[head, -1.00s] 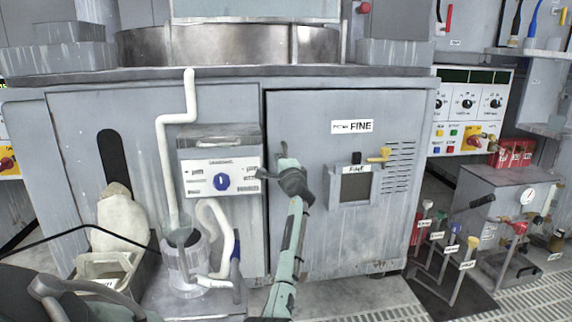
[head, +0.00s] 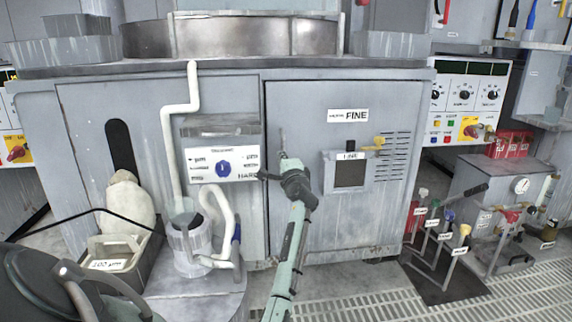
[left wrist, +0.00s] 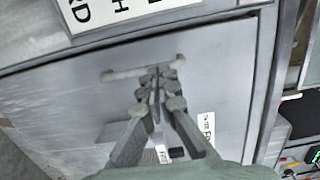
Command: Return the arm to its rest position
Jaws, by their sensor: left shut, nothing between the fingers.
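My left arm rises from the bottom middle of the head view. Its dark left gripper (head: 264,176) is in front of the grey cabinet, by the right end of the dial box (head: 222,168). In the left wrist view, the left gripper (left wrist: 157,74) is shut and empty, its fingertips together. They overlap a pale bar handle (left wrist: 118,74) on the cabinet door; I cannot tell whether they touch it. The handle's upper end shows above the gripper in the head view (head: 282,141). My right gripper is not in view.
The cabinet door (head: 345,225) carries a FINE sign (head: 348,115) and a small window (head: 349,172). Coloured valve handles (head: 437,235) stand at right. Open floor grating (head: 400,302) lies in front.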

